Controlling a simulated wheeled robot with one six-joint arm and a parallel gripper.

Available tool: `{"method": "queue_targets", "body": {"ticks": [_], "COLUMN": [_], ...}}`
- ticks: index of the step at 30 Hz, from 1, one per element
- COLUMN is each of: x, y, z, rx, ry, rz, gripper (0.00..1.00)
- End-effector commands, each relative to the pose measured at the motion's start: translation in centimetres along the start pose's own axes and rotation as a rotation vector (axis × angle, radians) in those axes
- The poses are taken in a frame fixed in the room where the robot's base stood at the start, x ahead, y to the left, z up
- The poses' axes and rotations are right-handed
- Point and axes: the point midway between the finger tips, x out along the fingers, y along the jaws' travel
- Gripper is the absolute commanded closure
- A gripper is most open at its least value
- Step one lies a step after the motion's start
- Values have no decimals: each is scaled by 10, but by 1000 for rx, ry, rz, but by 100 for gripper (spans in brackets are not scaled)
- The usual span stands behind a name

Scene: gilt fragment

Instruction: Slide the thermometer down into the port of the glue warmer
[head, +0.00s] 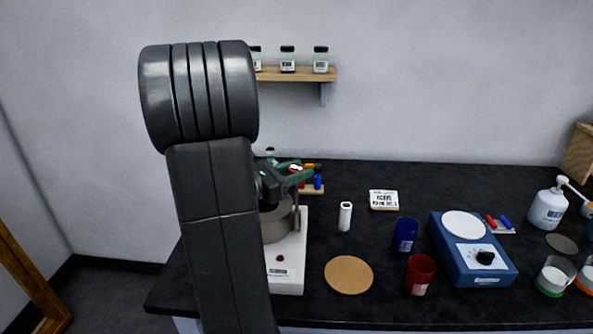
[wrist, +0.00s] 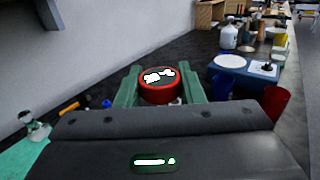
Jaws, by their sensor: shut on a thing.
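The thermometer has a round red-rimmed head (wrist: 157,84) with a pale face. In the wrist view it sits between the two green fingers of my gripper (wrist: 158,92), which is shut on it. In the head view my gripper (head: 292,175) is above the back of the glue warmer (head: 287,272), a white base with a metal pot (head: 275,226). Only a small part of the thermometer head (head: 296,168) shows there. My arm covers the left part of the warmer. I cannot make out the port or whether the thermometer's stem is in it.
A small rack with a blue handle (head: 318,182) stands behind the warmer. A white cylinder (head: 345,216), a cork disc (head: 349,274), a blue cup (head: 405,234), a red cup (head: 420,274) and a blue hotplate (head: 472,250) stand to the right. Bare black bench lies between them.

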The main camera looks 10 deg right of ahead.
Motion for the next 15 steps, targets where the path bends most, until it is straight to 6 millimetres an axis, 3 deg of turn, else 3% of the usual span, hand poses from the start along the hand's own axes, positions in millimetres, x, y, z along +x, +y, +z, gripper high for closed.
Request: {"method": "queue_targets", "body": {"ticks": [15], "x": [0], "y": [0], "z": [-14], "rx": [0], "ry": [0], "rz": [0], "gripper": [87]}}
